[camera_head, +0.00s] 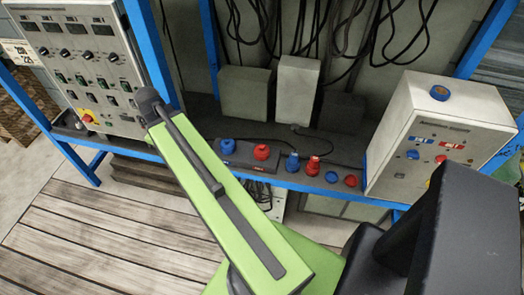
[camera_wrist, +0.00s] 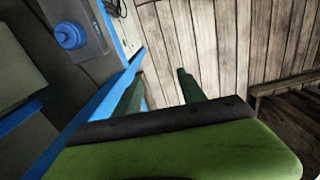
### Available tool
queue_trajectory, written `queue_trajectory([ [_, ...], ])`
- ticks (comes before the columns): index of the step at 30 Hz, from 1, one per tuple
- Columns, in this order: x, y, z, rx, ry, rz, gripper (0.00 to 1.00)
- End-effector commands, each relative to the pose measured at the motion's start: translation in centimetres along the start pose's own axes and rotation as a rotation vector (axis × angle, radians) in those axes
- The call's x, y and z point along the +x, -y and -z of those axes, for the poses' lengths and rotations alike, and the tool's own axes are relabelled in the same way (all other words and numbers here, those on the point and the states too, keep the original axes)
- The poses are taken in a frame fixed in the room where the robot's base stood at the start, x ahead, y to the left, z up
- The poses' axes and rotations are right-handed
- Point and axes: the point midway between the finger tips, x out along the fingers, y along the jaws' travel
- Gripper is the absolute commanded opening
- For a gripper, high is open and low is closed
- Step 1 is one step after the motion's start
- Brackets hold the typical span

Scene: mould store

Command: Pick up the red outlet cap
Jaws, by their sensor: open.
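Several red and blue fittings sit in a row on the blue-edged shelf in the head view. At the right end lies a small round red cap (camera_head: 350,181), next to a similar blue one (camera_head: 331,177). Another red fitting (camera_head: 261,151) sits on a dark block further left; I cannot tell for certain which red piece is the outlet cap. My gripper (camera_wrist: 162,80) is open and empty in the wrist view, its two fingers apart above the plank floor beside the shelf's blue edge. No red piece shows there. My gripper's fingers cannot be made out in the head view.
A blue fitting (camera_head: 227,146) sits on the dark block; it seems to show in the wrist view (camera_wrist: 70,35). A blue plug (camera_head: 292,162) and red plug (camera_head: 313,166) stand between. A grey control box (camera_head: 436,130) bounds the right; cables hang behind. Planks (camera_head: 100,240) are clear.

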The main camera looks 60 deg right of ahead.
Motion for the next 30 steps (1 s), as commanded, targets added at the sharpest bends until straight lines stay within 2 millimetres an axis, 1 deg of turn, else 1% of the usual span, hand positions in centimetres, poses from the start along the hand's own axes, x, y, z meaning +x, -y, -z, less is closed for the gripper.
queue_trajectory([
  [1,-0.8,-4.9,-2.9,-0.034,0.000,0.000,0.48],
  [2,-1.0,-7.3,-4.8,-0.070,0.000,0.000,0.48],
  [3,-1.2,-10.4,-7.4,-0.117,0.000,0.001,0.48],
  [5,-1.6,-14.4,-11.6,-0.186,0.000,0.001,0.48],
  [6,-1.8,-16.6,-14.4,-0.228,0.000,0.001,0.48],
  [8,-2.0,-19.3,-18.3,-0.287,0.000,0.001,0.48],
  [9,-2.2,-20.7,-20.6,-0.322,0.000,0.001,0.48],
  [12,-2.4,-23.0,-25.1,-0.387,-0.001,0.001,0.48],
  [15,-2.5,-23.9,-27.4,-0.424,-0.001,0.001,0.48],
  [16,-2.5,-24.0,-27.7,-0.430,-0.001,0.001,0.48],
  [20,-2.3,-24.1,-28.0,-0.438,0.000,0.000,0.48],
  [22,-1.8,-24.1,-28.0,-0.438,0.000,0.000,0.48],
  [26,0.2,-24.1,-28.0,-0.437,0.000,0.000,0.48],
  [30,3.3,-24.1,-28.0,-0.436,0.000,0.000,0.48],
])
